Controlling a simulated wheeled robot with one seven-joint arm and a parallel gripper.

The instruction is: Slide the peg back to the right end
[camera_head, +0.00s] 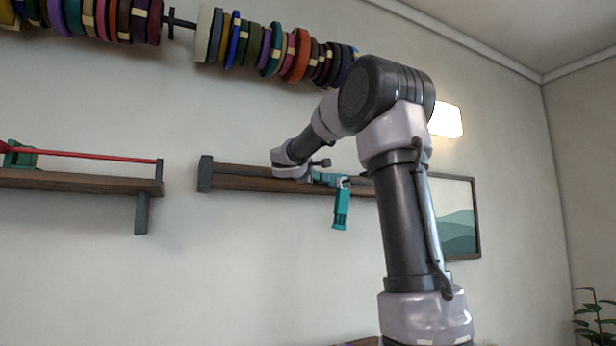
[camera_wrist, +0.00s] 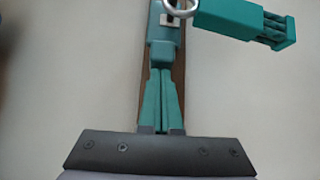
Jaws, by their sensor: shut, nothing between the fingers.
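A wooden rail (camera_head: 238,178) runs along the wall, with a dark upright block at its left end. Its right part passes behind my arm. A teal block, likely the peg (camera_wrist: 164,30), lies along the rail with a metal ring at its far end. A teal handle (camera_head: 341,210) hangs beside the ring; it also shows in the wrist view (camera_wrist: 240,20). My gripper (camera_wrist: 162,72) has its narrow teal fingers together, with nothing between them, at the near end of the teal block. I cannot tell whether they touch. In the head view my gripper (camera_head: 316,178) is small and partly hidden.
A second shelf (camera_head: 80,182) at the left carries a green block (camera_head: 20,155) and a red bar (camera_head: 90,156). Rows of coloured spools (camera_head: 275,50) hang above. A framed picture (camera_head: 457,218) and a wall lamp (camera_head: 446,119) are behind my arm.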

